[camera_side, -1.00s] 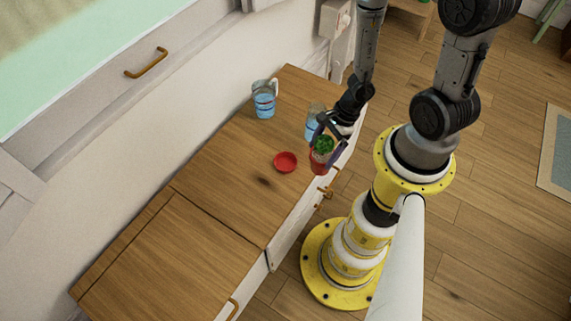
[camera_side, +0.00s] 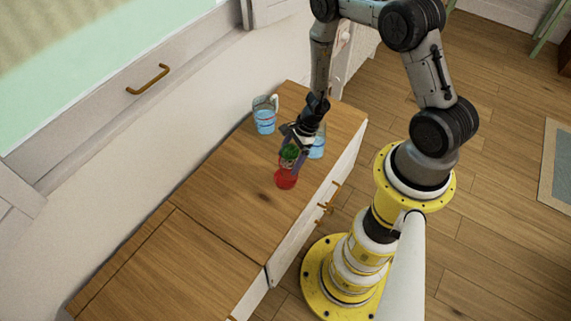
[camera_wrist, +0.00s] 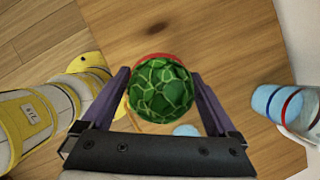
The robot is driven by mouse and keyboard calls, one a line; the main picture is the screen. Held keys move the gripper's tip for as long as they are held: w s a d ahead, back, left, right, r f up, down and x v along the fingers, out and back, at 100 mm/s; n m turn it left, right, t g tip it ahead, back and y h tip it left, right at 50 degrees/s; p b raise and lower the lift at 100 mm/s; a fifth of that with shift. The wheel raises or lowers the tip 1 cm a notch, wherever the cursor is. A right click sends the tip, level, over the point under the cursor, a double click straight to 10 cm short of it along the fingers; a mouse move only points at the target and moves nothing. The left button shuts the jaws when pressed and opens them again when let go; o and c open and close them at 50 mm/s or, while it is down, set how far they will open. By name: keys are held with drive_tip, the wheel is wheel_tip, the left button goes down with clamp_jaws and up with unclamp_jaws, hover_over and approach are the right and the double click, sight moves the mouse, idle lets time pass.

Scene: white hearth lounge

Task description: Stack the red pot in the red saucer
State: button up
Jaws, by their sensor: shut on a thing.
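The red pot (camera_side: 287,168) with a round green plant is between the fingers of my gripper (camera_side: 289,161) in the side view. My gripper is shut on it. The pot is upright and directly over the red saucer (camera_side: 286,183) on the wooden top. Their reds overlap, so I cannot tell whether the pot touches the saucer or hangs just above it. In the wrist view the green plant (camera_wrist: 160,90) fills the space between my purple fingers and hides most of the pot. A red edge shows behind it, and I cannot tell if it is pot or saucer.
A blue cup (camera_side: 317,147) stands right of my gripper, close to it. A clear mug (camera_side: 264,115) with blue contents stands farther back by the wall. The wooden top (camera_side: 225,205) is clear to the front left. Its right edge drops to drawers with brass handles.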

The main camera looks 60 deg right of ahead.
sight(285, 164)
drive_tip(key=shift+w+d+f, duration=0.1)
drive_tip(key=shift+w+f, duration=0.75)
drive_tip(key=shift+f, duration=0.15)
drive_tip(key=shift+w+f, duration=0.1)
drive_tip(key=shift+f, duration=1.45)
drive_tip(key=shift+f, duration=0.35)
drive_tip(key=o, duration=1.5)
drive_tip(key=shift+o, duration=0.2)
